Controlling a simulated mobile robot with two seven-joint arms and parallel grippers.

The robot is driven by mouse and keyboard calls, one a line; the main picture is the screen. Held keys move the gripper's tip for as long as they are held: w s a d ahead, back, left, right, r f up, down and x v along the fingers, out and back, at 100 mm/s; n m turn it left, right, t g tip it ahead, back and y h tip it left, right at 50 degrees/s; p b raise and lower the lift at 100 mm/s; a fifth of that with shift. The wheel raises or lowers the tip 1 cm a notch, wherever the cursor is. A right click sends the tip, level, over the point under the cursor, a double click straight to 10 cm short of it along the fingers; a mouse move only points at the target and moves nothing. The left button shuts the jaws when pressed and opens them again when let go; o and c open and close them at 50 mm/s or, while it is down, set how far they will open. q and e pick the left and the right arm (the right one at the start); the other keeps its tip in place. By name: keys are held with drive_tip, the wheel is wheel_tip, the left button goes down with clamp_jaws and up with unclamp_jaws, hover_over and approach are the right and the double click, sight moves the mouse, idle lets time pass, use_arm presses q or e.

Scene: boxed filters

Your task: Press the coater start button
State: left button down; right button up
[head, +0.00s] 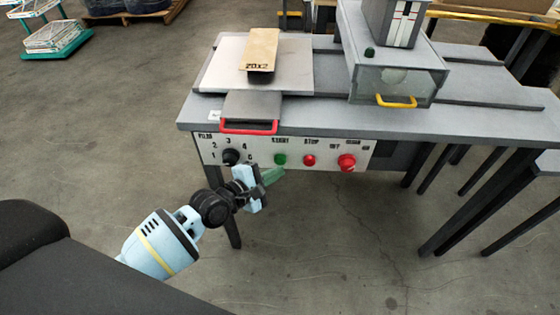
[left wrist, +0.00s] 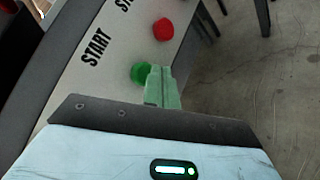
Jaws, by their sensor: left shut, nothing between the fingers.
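The green start button (head: 280,160) sits on the white front panel (head: 320,152) of the coater, under the printed word START. It also shows in the left wrist view (left wrist: 139,72), partly covered by my fingertips. My left gripper (head: 271,176) is shut and empty, with its green fingers pointing at the panel just below the button in the head view. In the left wrist view the fingertips (left wrist: 158,72) overlap the button's right edge. I cannot tell whether they touch it. My right gripper is not in view.
A red stop button (head: 309,160), a larger red button (head: 346,162) and a black dial (head: 231,157) share the panel. Above are a red-handled drawer (head: 250,127), a brown packet (head: 262,50) and a clear-fronted box with a yellow handle (head: 396,101). Floor before the table is clear.

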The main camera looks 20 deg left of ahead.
use_arm(q)
drive_tip(key=shift+w, duration=0.2)
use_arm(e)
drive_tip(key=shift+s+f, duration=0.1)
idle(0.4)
use_arm(q)
drive_tip(key=shift+w+a, duration=0.1)
drive_tip(key=shift+w, duration=0.15)
drive_tip(key=shift+w+a+b, duration=0.15)
drive_tip(key=shift+w+b, duration=0.25)
drive_tip(key=shift+w, duration=0.05)
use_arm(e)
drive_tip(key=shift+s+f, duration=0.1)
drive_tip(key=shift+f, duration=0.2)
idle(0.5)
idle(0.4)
use_arm(q)
drive_tip(key=shift+s+d+p, duration=0.25)
drive_tip(key=shift+s+p, duration=0.4)
drive_tip(key=shift+s, duration=0.25)
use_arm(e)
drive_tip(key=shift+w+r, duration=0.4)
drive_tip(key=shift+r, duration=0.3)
